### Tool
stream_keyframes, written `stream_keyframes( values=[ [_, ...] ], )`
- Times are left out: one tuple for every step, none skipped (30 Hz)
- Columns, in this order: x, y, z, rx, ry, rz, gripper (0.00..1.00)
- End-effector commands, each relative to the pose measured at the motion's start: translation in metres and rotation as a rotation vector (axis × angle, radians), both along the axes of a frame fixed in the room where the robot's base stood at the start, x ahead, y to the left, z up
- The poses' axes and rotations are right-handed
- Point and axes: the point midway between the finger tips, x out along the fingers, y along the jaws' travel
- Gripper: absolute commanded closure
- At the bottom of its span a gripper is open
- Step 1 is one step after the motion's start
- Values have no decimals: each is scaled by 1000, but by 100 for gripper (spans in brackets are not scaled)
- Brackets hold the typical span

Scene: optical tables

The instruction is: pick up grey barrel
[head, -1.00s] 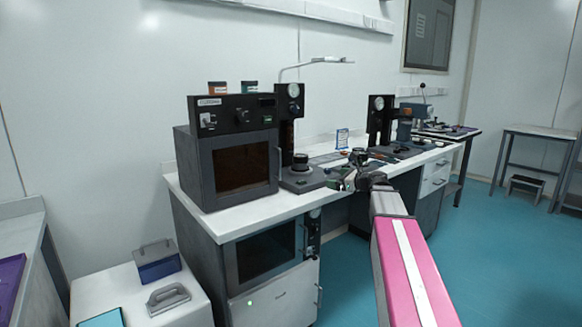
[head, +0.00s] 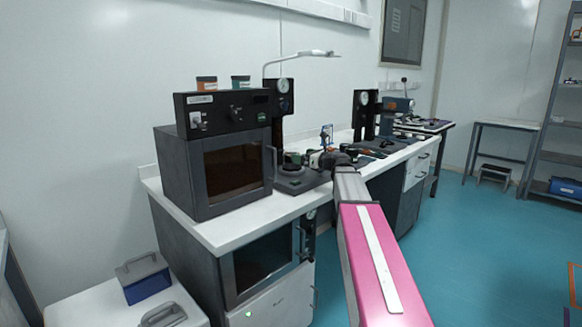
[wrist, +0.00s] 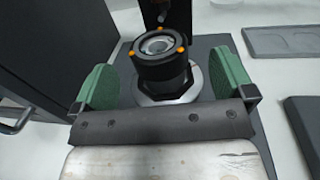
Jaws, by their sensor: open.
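A dark grey barrel (wrist: 160,55) with a ringed top and orange dots stands upright on a metal hexagonal base (wrist: 170,92) in the wrist view. My gripper (wrist: 166,62) is open, with one green finger pad on each side of the barrel. A gap shows between each pad and the barrel, so neither visibly touches it. In the head view my gripper (head: 306,158) is at the press stand beside the oven, and it mostly hides the barrel there.
A dark oven (head: 225,170) stands left of the press column (head: 282,108) on the white bench (head: 228,231). The column rises right behind the barrel. Flat grey trays (wrist: 284,40) lie to the right in the wrist view. The blue floor (head: 470,235) is open at right.

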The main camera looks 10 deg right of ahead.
Motion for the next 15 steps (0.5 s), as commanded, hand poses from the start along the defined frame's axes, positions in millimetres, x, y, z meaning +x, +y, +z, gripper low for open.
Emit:
stream_keyframes(
  values=[
    [6,4,0,0,0,1,0],
    [7,6,0,0,0,1,0],
    [8,7,0,-1,-1,0,0],
    [9,8,0,-1,-1,0,0],
    [10,9,0,-1,0,0,0],
    [11,11,-1,-1,0,0,0],
    [12,12,-1,-1,0,1,0],
    [14,15,-1,-1,0,1,0],
    [18,18,-2,-1,0,1,0],
    [20,22,-2,-1,1,1,0],
    [23,25,-3,-1,1,1,0],
    [27,29,-3,-1,1,2,0],
    [30,33,-4,-1,1,2,0],
    [34,35,-4,-1,0,2,0],
    [38,39,-4,-1,0,1,0]
  ],
)
